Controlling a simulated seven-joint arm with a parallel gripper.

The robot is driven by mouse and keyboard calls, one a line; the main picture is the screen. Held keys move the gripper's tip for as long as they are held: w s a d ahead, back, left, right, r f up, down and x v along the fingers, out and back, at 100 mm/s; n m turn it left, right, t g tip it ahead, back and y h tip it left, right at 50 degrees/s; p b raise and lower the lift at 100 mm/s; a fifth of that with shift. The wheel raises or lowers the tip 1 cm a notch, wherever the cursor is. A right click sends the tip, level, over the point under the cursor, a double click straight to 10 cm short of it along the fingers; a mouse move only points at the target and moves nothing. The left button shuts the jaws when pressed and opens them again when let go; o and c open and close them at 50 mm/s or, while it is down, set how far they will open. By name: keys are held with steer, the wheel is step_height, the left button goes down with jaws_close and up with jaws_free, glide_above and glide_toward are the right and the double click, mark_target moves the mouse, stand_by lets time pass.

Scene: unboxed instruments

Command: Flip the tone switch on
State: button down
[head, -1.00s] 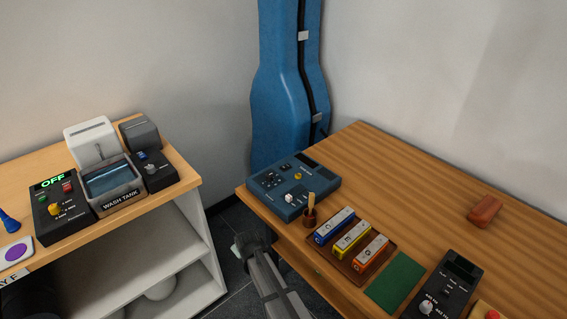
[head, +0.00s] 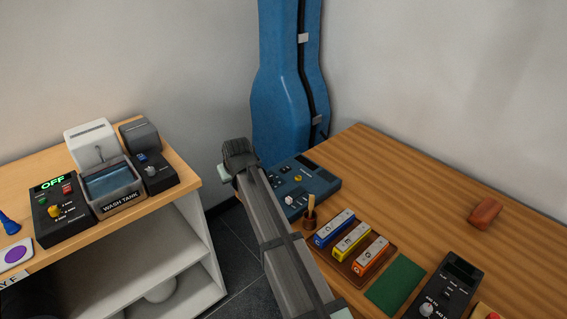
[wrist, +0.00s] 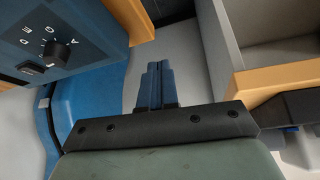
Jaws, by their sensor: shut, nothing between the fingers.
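A blue instrument box (head: 318,180) sits at the left corner of the wooden desk. I cannot read which control is the tone switch. In the wrist view a blue panel (wrist: 95,35) with a dark lettered dial (wrist: 58,50) fills the upper left. My gripper (wrist: 155,68) is shut and empty, apart from that panel and to its right. In the head view my fingers are hidden behind my wrist, left of the box.
A blue case (head: 285,90) stands behind. A white shelf unit (head: 165,245) is left, across a floor gap.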

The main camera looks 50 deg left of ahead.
steer(key=w+a+r+h, duration=0.1)
steer(key=w+a+r, duration=0.3)
steer(key=w+r, duration=0.15)
step_height(320, 180, up, 7)
steer(key=n+g+h, duration=0.2)
steer(key=g+h, duration=0.1)
steer(key=h, duration=0.2)
glide_above(283, 170)
steer(key=w, duration=0.2)
steer(key=shift+w+a+r, duration=0.1)
steer(key=shift+r, duration=0.05)
steer(key=f, duration=0.4)
steer(key=s+f, duration=0.1)
steer(key=f, duration=0.9)
steer(key=shift+s, duration=0.35)
